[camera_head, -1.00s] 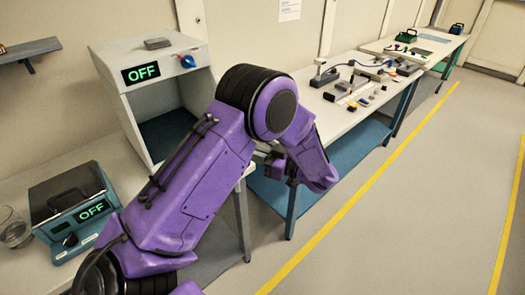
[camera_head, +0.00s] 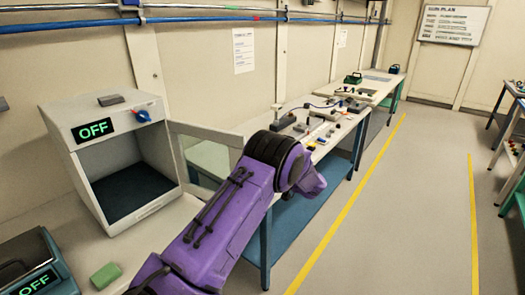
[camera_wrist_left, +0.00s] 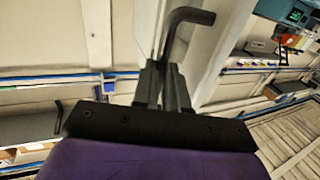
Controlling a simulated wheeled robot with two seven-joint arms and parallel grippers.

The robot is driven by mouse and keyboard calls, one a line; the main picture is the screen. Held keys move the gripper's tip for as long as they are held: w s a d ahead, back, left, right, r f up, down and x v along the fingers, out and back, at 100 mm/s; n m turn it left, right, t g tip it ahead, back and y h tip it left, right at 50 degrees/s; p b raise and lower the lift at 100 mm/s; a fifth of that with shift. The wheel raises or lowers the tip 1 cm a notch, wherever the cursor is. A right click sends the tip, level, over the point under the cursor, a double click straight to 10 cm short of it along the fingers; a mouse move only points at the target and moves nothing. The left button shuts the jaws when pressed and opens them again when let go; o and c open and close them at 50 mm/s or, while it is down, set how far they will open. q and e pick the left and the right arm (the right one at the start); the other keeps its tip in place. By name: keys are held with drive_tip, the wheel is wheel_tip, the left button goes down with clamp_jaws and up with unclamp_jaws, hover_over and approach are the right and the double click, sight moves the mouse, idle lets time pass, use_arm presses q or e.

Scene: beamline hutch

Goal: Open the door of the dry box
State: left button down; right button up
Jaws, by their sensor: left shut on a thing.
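The dry box (camera_head: 62,117) is the white box with the green OFF display and a blue knob, on the bench at left. Its front is open and shows a dark, empty-looking interior. Its door (camera_head: 207,134), a pale frame around a clear window, stands swung out from the right side of the box. My left arm reaches toward the door's outer end in the head view, where the arm hides the gripper. In the left wrist view my left gripper (camera_wrist_left: 163,88) is shut on the black bent door handle (camera_wrist_left: 188,17). My right gripper is not in view.
A green block (camera_head: 105,275) lies on the bench before the box. A teal device (camera_head: 40,262) with an OFF display stands at lower left. Farther right, a bench (camera_head: 336,128) holds several small items. The floor right of the yellow line is clear.

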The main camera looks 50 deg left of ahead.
use_arm(q)
drive_tip(key=shift+a, duration=0.2)
drive_tip(key=c, duration=1.2)
unclamp_jaws()
drive_tip(key=shift+s+a, duration=0.1)
drive_tip(key=shift+s, duration=0.05)
drive_tip(key=shift+o, duration=0.2)
drive_tip(key=shift+s+a+f, duration=0.15)
drive_tip(key=shift+s+a, duration=0.05)
drive_tip(key=shift+a, duration=0.1)
drive_tip(key=b+v, duration=0.3)
drive_tip(key=v, duration=0.7)
drive_tip(key=shift+w+d+b, duration=0.2)
drive_tip(key=shift+d+b, duration=0.05)
drive_tip(key=shift+b, duration=0.1)
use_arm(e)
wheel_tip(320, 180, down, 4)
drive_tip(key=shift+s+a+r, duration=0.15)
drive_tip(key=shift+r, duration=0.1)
